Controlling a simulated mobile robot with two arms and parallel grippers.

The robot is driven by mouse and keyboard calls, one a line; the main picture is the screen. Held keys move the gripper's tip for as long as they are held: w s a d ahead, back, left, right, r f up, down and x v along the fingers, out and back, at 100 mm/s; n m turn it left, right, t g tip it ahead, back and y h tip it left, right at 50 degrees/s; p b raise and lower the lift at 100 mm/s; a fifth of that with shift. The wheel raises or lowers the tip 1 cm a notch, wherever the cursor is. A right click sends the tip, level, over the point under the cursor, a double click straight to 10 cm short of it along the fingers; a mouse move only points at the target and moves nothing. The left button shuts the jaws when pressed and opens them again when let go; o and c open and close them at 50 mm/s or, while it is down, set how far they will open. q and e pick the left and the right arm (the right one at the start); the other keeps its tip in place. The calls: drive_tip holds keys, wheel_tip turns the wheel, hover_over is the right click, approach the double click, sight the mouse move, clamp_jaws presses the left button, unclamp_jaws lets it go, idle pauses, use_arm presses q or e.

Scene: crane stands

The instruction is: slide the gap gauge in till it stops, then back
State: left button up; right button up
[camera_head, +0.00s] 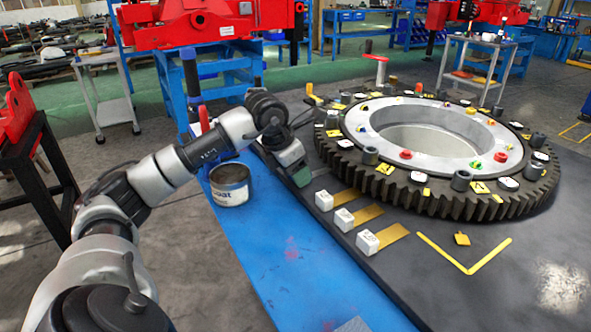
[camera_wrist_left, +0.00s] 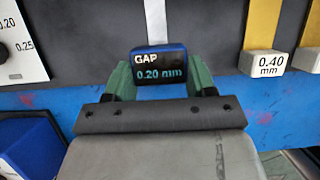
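The gap gauge (camera_wrist_left: 160,65) is a blue block with a black face reading "GAP 0.20 mm". In the left wrist view it sits between the green fingers of my left gripper (camera_wrist_left: 160,78), which press on both its sides. A thin pale strip (camera_wrist_left: 155,20) runs forward from it. In the head view my left gripper (camera_head: 303,178) is low over the table's left edge, close to the large toothed ring (camera_head: 445,200). The gauge is hardly visible there, and whether its strip touches anything cannot be told. My right gripper is not in view.
White blocks with gold strips (camera_head: 367,242) lie right of my gripper; one reads 0.40 mm (camera_wrist_left: 268,63). A paint can (camera_head: 230,184) stands left on the blue edge (camera_head: 285,255). A white scale card (camera_wrist_left: 20,45) is at left.

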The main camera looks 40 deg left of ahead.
use_arm(q)
drive_tip(key=o, duration=0.4)
drive_tip(key=shift+s+a, duration=0.1)
drive_tip(key=shift+s, duration=0.05)
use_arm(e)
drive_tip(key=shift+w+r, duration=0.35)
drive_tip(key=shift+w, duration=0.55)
use_arm(q)
drive_tip(key=shift+r, duration=0.3)
drive_tip(key=shift+p+v, duration=0.55)
drive_tip(key=shift+v, duration=4.55)
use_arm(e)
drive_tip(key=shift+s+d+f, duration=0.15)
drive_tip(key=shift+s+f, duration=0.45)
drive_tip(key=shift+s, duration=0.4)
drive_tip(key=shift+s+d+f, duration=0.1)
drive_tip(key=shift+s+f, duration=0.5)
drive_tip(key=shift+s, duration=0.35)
use_arm(q)
drive_tip(key=shift+s, duration=0.15)
